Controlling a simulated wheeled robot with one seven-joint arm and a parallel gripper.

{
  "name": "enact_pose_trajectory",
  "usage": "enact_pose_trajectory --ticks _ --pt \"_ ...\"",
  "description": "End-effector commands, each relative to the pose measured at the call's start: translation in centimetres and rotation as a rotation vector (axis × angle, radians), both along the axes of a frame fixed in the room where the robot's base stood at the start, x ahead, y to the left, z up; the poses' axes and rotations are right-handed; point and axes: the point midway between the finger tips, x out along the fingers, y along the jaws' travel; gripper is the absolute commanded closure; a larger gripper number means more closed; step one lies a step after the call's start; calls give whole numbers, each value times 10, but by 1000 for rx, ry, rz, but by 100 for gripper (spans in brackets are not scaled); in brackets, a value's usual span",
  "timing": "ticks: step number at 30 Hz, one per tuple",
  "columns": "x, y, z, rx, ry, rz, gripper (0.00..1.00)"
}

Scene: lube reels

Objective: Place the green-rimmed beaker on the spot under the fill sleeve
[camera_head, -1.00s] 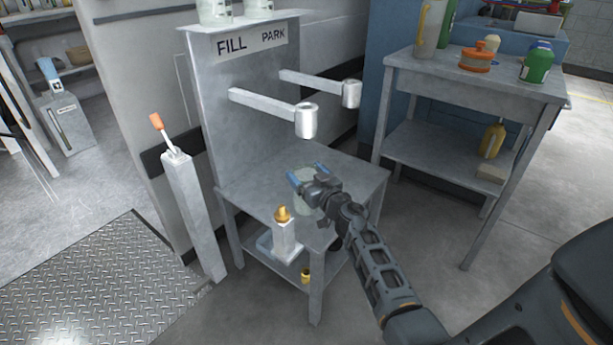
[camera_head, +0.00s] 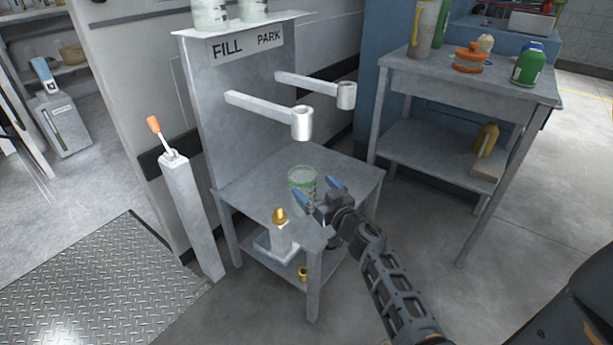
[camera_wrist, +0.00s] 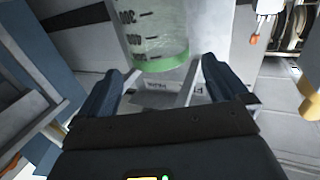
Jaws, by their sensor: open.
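The green-rimmed beaker (camera_head: 302,186) stands upright on the grey stand's table (camera_head: 345,178), below the fill sleeve (camera_head: 302,123), the nearer of two white sleeves on arms; I cannot tell whether it is exactly centred. In the wrist view the beaker (camera_wrist: 150,35), with its graduation marks and green rim, appears upside down beyond the fingers. My gripper (camera_head: 318,191) is open, with its blue fingertips on the near side of the beaker. The fingers are spread wider than the beaker and look clear of it. The gripper hides part of the tabletop.
The park sleeve (camera_head: 347,95) is behind and right. A lever post (camera_head: 190,215) is at left. A side table (camera_head: 455,82) with bottles stands at right.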

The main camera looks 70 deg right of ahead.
Motion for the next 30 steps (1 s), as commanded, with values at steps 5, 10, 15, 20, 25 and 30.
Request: enact_pose_trajectory --ticks 5,10,15,20,25,30 --pt "-26 19 1 1 1 1 0" --pt "-38 28 0 1 0 1 0" --pt "-41 31 0 -1 0 2 0" --pt "-42 62 -1 -2 5 37 0" --pt "-53 140 3 -8 22 127 0" --pt "-83 228 20 -2 47 240 0"
